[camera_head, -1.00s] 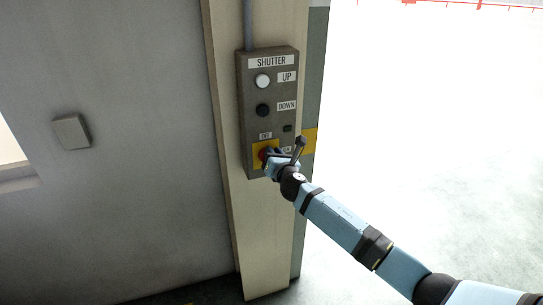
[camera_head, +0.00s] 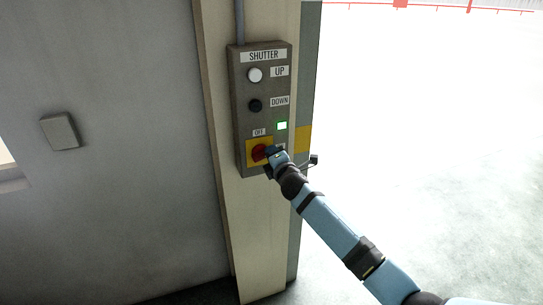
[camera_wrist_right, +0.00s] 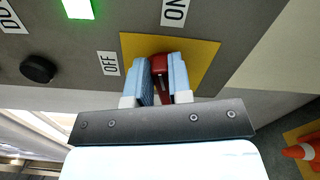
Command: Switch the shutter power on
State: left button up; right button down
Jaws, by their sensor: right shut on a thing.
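The shutter control box (camera_head: 240,115) is mounted on a beige post. It carries a white UP button (camera_head: 255,75), a black DOWN button (camera_head: 256,106) and a green lamp (camera_head: 282,126) that is lit. Low on the box is a red rotary power switch (camera_head: 259,152) on a yellow plate. My right gripper (camera_head: 270,153) is at the switch. In the right wrist view the gripper's blue fingers (camera_wrist_right: 160,82) are shut on the red switch handle (camera_wrist_right: 159,65), and the OFF and ON labels show beside the yellow plate (camera_wrist_right: 205,48). My left gripper is not in view.
A grey plate (camera_head: 60,131) sits on the wall to the left. A conduit (camera_head: 240,22) runs up from the box. The space right of the post is bright and open.

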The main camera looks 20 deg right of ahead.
jog(key=shift+f+m+b, duration=0.2)
jog(key=shift+f+m, duration=0.05)
jog(key=shift+m, duration=0.55)
jog(key=shift+f+m+b, duration=0.15)
jog(key=shift+f+m, duration=0.05)
jog(key=shift+m, duration=0.6)
jog(key=c, duration=1)
grip_release()
jog(key=shift+c, duration=0.2)
jog(key=shift+s, duration=0.1)
jog(key=s+b, duration=0.1)
jog(key=s, duration=1.2)
jog(key=shift+s+d, duration=0.3)
jog(key=shift+s, duration=0.05)
jog(key=s+a+f+m+g+y+p, duration=0.1)
jog(key=s+f+m, duration=0.4)
jog(key=s, duration=0.6)
jog(key=s+a+f+m+g+p, duration=0.2)
jog(key=s+f+m, duration=0.3)
jog(key=s+f, duration=0.4)
jog(key=s+a+f+m+g+y+p, duration=0.1)
jog(key=s+a+f+m+g, duration=0.2)
jog(key=s+f, duration=0.4)
jog(key=s+m+g, duration=0.1)
jog(key=s+m, duration=0.1)
jog(key=s, duration=0.3)
jog(key=shift+s+a+f+m+y+p, duration=0.25)
jog(key=shift+s+f+m+y+p, duration=0.05)
jog(key=shift+s, duration=0.1)
